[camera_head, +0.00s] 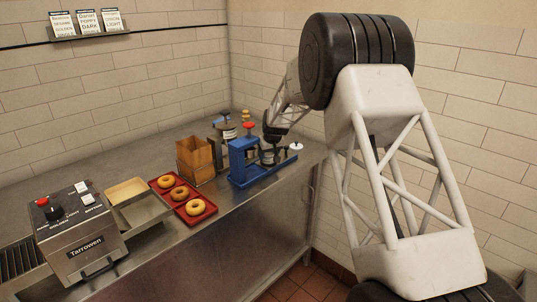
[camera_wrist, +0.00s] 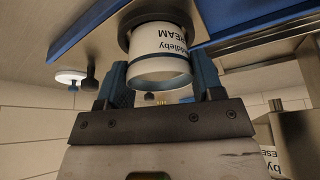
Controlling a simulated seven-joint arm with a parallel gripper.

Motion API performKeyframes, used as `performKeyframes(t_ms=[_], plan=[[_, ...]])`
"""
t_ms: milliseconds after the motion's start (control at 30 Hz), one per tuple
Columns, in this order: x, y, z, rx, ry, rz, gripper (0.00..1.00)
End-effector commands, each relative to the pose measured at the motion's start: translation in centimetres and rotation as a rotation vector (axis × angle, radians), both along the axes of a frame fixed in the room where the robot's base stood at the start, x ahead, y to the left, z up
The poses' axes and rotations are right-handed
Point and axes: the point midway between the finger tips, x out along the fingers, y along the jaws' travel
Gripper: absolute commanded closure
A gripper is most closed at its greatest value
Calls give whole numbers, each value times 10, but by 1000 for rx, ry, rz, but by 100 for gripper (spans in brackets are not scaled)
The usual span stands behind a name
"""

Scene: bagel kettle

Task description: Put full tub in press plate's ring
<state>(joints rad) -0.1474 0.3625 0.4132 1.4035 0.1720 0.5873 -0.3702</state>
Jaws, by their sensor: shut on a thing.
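A white tub (camera_wrist: 160,42) with dark lettering shows upside down in the wrist view, between the two fingers of my gripper (camera_wrist: 161,82). My gripper is shut on it. The tub's far end meets a dark ring (camera_wrist: 126,38) on the press plate; I cannot tell whether it is fully seated. In the head view, my gripper (camera_head: 270,139) is over the blue press (camera_head: 240,163), and the tub is mostly hidden by the gripper and press.
A second labelled tub (camera_head: 228,132) stands behind the press. A wooden box (camera_head: 195,158), a red tray (camera_head: 201,219) with bagels, a metal pan (camera_head: 143,212) and a toaster (camera_head: 80,238) stand left. A white knob (camera_head: 296,146) is right of the press.

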Motion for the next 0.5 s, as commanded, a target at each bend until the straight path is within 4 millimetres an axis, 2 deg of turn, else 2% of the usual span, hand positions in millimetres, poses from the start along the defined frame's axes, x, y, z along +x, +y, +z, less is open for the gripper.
performKeyframes(t_ms=[467, 500], plan=[[0, 0, -4, 0, 0, 1, 68], [0, 0, -4, 0, 0, 1, 33]])
